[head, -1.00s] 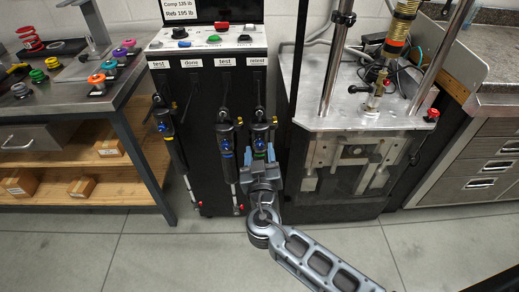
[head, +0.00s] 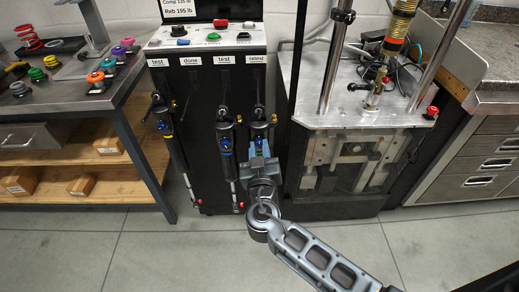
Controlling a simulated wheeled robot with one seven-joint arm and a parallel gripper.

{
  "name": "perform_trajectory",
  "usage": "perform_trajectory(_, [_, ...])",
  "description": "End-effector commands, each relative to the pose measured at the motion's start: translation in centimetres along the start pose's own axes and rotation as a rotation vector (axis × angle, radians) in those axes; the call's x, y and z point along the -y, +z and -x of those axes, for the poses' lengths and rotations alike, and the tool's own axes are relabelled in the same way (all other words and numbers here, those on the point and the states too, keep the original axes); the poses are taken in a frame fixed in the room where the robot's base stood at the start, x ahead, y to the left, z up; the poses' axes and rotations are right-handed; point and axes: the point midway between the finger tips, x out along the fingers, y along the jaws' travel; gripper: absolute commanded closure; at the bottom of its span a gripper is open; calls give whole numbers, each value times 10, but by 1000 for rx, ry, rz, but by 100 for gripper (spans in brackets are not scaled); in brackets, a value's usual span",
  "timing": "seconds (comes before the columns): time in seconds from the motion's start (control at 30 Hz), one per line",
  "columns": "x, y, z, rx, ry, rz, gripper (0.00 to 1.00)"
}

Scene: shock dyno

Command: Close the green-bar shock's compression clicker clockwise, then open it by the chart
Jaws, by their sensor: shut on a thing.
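Three dark shocks hang on the front of a black cabinet: a left one (head: 166,127), a middle one (head: 226,145) and a right one (head: 260,131). Blue parts show on their bodies. My gripper (head: 262,160) is at the lower part of the right shock, with its jaws shut on it. The jaws and wrist hide the gripped part, so I cannot make out the clicker. No green bar shows clearly on any shock now. The chart (head: 180,8) above the cabinet reads Comp 135 lb, Reb 195 lb; its top is cut off.
The cabinet (head: 205,95) carries labels reading test, done, test and retest, with coloured buttons on top. A dyno stand (head: 350,105) with metal posts stands close on the right. A workbench (head: 70,105) with coloured parts is on the left. The floor in front is clear.

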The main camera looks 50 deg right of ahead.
Motion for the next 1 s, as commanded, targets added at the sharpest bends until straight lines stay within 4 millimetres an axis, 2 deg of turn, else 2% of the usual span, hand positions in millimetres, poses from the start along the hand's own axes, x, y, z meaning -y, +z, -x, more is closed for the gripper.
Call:
perform_trajectory(0.37, [0,1,0,-1,-1,82,100])
perform_trajectory(1.0, [1,0,0,-1,-1,639,100])
